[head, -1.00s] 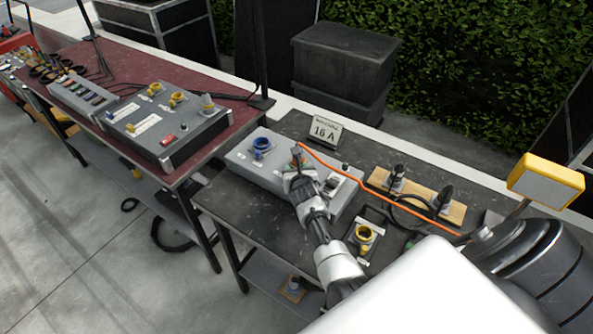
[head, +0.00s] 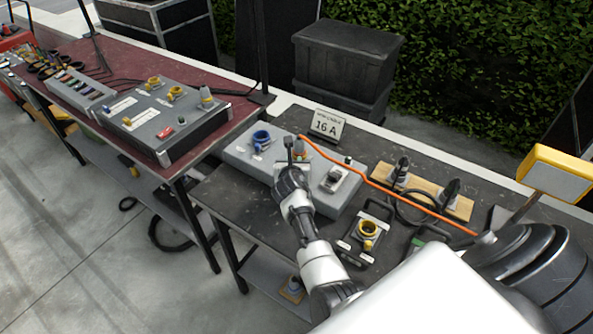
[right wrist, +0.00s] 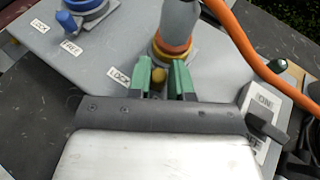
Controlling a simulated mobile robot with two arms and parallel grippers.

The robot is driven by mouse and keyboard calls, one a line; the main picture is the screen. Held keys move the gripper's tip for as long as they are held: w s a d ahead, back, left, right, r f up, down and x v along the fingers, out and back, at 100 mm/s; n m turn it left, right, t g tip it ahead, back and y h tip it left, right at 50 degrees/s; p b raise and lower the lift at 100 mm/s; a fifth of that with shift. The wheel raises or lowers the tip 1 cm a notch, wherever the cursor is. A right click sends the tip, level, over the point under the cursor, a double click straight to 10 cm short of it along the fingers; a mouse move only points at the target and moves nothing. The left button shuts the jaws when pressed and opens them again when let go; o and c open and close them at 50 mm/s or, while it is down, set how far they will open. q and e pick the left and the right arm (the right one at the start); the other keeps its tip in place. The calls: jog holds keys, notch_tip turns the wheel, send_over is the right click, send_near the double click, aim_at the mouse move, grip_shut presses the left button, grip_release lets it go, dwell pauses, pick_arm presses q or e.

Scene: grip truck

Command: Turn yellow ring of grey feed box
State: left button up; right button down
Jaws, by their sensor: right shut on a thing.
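The grey feed box (head: 238,151) lies on the black table. It bears a blue socket (head: 261,141) and a grey plug (right wrist: 181,20) with an orange cable, seated in a socket with a yellow ring (right wrist: 166,57). In the right wrist view, the green fingers of my right gripper (right wrist: 162,80) are shut on the ring's small yellow lug (right wrist: 159,76), one finger on either side. Labels LOCK and FREE show by the blue socket, and a LOCK label by the yellow ring. In the head view my right gripper (head: 289,146) partly hides the ring. My left gripper is out of view.
A 16 A sign (head: 327,126) stands behind the box. A black switch (right wrist: 266,127) is at the box's right side. The orange cable (head: 385,187) runs right past a wooden board (head: 425,193) with upright plugs. A smaller box with a yellow socket (head: 367,230) sits in front.

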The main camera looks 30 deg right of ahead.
jog(key=m+g+h+b, duration=0.1)
jog(key=w+a+m+g+h+b, duration=0.1)
jog(key=b, duration=0.1)
jog(key=shift+w+f+m, duration=0.2)
jog(key=shift+m, duration=0.2)
jog(key=m+g+h+b, duration=0.1)
jog(key=w+m+g+h+b, duration=0.1)
jog(key=shift+w+a+g, duration=0.1)
jog(key=shift+a+g, duration=0.05)
jog(key=shift+g, duration=0.15)
jog(key=shift+w+r+m+g+h+b, duration=0.1)
jog(key=shift+w+m+g+h+b, duration=0.3)
jog(key=shift+m+g+b, duration=0.7)
jog(key=shift+w+r+m+g+b, duration=0.1)
jog(key=shift+w+m+g+b, duration=0.2)
jog(key=shift+b, duration=0.35)
jog(key=shift+s, duration=0.1)
jog(key=c, duration=1.1)
grip_release()
jog(key=shift+o, duration=0.2)
jog(key=v, duration=1)
jog(key=shift+a+b, duration=0.3)
jog(key=shift+a, duration=0.1)
